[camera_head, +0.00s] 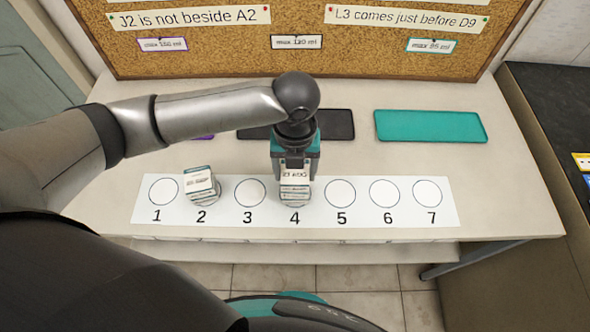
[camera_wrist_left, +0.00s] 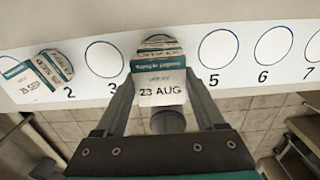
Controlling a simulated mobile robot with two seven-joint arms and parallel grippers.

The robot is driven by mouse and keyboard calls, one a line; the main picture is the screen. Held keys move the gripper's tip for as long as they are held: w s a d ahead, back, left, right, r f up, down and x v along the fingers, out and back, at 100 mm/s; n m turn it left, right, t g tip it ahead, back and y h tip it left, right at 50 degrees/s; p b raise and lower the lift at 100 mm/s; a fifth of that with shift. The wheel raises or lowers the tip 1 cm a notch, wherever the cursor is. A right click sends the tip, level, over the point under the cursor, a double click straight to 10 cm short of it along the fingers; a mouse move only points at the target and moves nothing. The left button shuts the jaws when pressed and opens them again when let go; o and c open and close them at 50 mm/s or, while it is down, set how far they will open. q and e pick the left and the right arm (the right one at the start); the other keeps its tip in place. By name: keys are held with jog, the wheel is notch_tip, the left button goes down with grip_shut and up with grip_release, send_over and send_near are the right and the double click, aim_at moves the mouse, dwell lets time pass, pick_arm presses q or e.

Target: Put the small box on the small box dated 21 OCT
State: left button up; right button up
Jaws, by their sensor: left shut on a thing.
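My left gripper (camera_wrist_left: 158,105) is shut on a small white and teal box with a label that reads 23 AUG (camera_wrist_left: 160,88). In the head view this box (camera_head: 295,180) is at the spot numbered 4, in front of my gripper. Another small box (camera_wrist_left: 155,44) is at spot 4 just beyond the held one; its date is hidden, and I cannot tell whether the two touch. At spot 2 a white and teal box (camera_head: 199,183) sits tilted on another; its label seems to end in SEP in the wrist view (camera_wrist_left: 32,80). I read no 21 OCT label. My right gripper is not in view.
The white strip (camera_head: 322,218) has numbered circles; 1, 3, 5, 6 and 7 are empty. Behind it lie a teal mat (camera_head: 430,126), a dark mat (camera_head: 340,126) and a purple one (camera_head: 203,137) mostly behind my arm. A cork board (camera_head: 300,60) with notes stands at the back.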

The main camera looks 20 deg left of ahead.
aim_at(295, 171)
pick_arm(q)
jog(key=shift+f, duration=0.15)
jog(key=o, duration=1.3)
jog(key=shift+o, duration=0.2)
notch_tip(295, 171, up, 12)
jog(key=p, duration=0.2)
jog(key=shift+p, duration=0.3)
